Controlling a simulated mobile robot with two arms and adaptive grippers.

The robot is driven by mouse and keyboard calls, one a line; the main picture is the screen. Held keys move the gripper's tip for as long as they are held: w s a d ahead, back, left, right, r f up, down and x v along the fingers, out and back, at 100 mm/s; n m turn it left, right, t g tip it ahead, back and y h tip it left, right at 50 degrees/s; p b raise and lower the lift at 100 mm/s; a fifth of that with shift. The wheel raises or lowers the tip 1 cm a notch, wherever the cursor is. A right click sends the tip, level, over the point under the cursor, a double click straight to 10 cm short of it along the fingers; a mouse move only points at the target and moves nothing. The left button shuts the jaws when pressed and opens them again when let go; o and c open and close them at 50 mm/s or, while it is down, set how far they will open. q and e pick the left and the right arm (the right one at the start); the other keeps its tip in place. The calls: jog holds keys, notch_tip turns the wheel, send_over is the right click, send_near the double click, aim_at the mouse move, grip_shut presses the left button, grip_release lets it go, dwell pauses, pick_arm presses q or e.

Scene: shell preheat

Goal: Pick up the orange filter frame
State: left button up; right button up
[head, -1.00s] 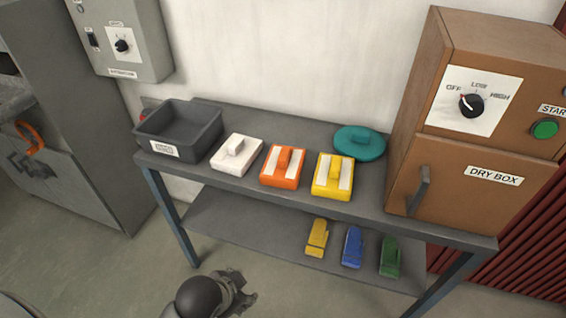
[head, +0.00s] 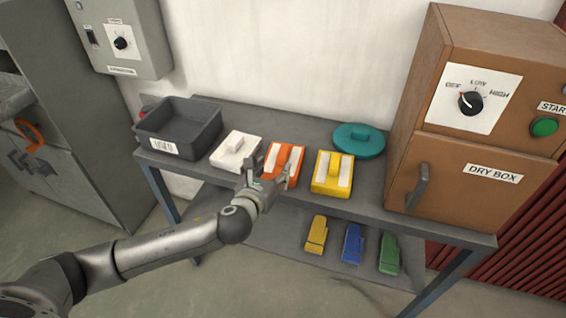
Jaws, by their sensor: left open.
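The orange filter frame (head: 288,152) lies on the top of the grey bench, between a white frame (head: 229,158) on its left and a yellow frame (head: 331,184) on its right. It has pale strips and a raised orange handle in the middle. My left gripper (head: 272,171) is open at the front left of the orange frame, with its fingers overlapping part of it in the picture. I cannot tell whether the fingers touch it. The gripper hides the frame's front left part. My right gripper is not in view.
A grey labelled bin (head: 208,122) stands at the bench's left end. A teal round lid (head: 359,140) lies behind the yellow frame. The brown dry box (head: 440,225) stands at the right. Yellow (head: 317,232), blue (head: 352,244) and green (head: 389,254) clips lie on the lower shelf.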

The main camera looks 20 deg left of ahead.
aim_at(283, 153)
pick_arm(q)
jog(key=x, duration=0.5)
jog(key=shift+a+p+x, duration=0.2)
jog(key=shift+x, duration=1.2)
jog(key=shift+a+p+x, duration=0.15)
jog(key=shift+x, duration=1.25)
jog(key=shift+r, duration=0.1)
jog(key=shift+c, duration=0.4)
grip_shut()
